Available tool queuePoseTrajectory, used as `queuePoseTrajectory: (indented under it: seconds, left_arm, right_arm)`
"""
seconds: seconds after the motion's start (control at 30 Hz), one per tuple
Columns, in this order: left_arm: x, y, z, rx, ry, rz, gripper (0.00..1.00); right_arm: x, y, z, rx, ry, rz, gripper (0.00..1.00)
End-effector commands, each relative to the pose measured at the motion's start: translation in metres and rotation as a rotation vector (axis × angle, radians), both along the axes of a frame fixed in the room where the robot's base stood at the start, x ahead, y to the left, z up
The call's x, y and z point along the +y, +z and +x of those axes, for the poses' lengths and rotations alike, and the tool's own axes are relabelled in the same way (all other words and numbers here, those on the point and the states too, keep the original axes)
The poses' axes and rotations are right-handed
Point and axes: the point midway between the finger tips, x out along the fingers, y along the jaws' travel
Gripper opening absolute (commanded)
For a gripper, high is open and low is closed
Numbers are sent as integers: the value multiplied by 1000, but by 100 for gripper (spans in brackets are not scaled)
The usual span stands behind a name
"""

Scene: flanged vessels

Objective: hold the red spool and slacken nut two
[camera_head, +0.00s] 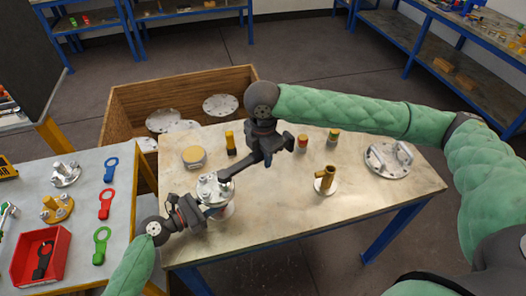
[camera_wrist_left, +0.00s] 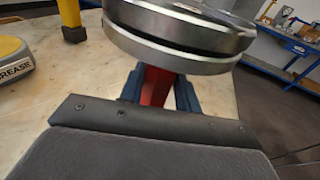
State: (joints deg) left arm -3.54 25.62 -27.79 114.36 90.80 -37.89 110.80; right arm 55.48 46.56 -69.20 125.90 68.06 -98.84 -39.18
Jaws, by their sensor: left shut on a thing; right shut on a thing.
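The spool stands on the worktable, with a silvery bolted flange (camera_head: 209,187) on top. Its red body (camera_wrist_left: 155,86) shows in the left wrist view below the paired metal discs (camera_wrist_left: 180,42). My left gripper (camera_head: 211,212) is shut on this red body from the near left; its dark blue fingers (camera_wrist_left: 158,92) lie on either side. My right gripper (camera_head: 266,151) is above the table, shut on a dark grey spanner (camera_head: 238,169). The spanner slopes down left to the flange's right edge. Its contact with a nut, and which nut, cannot be told.
A grease tin (camera_head: 194,157) and a yellow-topped cylinder (camera_head: 231,144) stand behind the spool. A brass fitting (camera_head: 326,181) and a handled flange (camera_head: 388,158) stand right.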

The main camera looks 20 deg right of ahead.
Motion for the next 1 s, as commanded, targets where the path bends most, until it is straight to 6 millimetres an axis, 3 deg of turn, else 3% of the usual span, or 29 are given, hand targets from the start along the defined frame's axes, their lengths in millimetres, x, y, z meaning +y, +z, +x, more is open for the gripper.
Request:
queuePoseTrajectory:
  seconds: [1.0]
  left_arm:
    - [0, 0, 0, 0, 1, 0, 14]
  right_arm:
    - [0, -17, 0, -1, 0, 0, 2]
